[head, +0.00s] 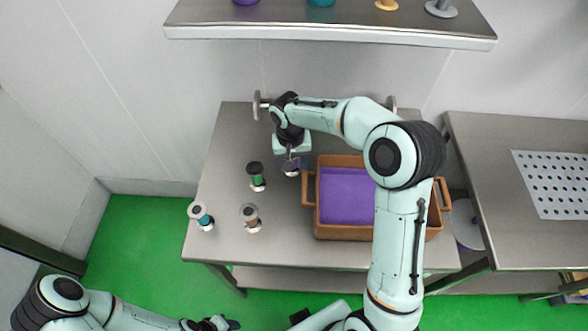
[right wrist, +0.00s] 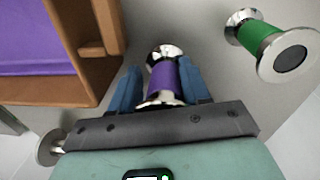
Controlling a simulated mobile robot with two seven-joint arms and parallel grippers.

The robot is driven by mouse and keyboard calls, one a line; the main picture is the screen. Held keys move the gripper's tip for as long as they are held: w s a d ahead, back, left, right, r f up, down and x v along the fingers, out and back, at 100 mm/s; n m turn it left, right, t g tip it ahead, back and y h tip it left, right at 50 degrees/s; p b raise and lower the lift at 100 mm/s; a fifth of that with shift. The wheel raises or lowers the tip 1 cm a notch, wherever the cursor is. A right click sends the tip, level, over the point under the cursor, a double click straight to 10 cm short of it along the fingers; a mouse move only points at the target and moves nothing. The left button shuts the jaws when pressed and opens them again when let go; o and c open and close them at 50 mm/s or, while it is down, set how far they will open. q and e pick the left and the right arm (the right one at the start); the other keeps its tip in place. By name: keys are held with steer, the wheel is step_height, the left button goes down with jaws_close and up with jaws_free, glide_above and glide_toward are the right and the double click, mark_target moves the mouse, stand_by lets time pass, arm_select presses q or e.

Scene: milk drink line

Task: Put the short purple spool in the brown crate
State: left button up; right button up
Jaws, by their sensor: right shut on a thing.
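The short purple spool (head: 290,169) stands near the back of the steel table, left of the brown crate. In the right wrist view the purple spool (right wrist: 163,80), with its shiny metal ends, lies between the two blue fingers. My right gripper (head: 291,159) is shut on it; the right wrist view shows the gripper (right wrist: 160,76) too. I cannot tell whether the spool touches the table. The brown crate (head: 311,190) has a purple inside and is partly hidden by my right arm; its wall (right wrist: 80,40) shows in the right wrist view. My left gripper (head: 212,323) is low at the bottom edge, its jaws unclear.
A green spool (head: 257,180) stands just left of the held one. A brown spool (head: 250,217) and a teal spool (head: 203,219) stand nearer the front-left. A shelf (head: 330,33) hangs above the back. A second table (head: 480,170) is at the right.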

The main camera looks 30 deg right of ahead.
mark_target(294, 170)
steer(key=shift+f, duration=1.95)
steer(key=shift+f, duration=0.1)
steer(key=shift+f, duration=0.15)
steer(key=o, duration=1.3)
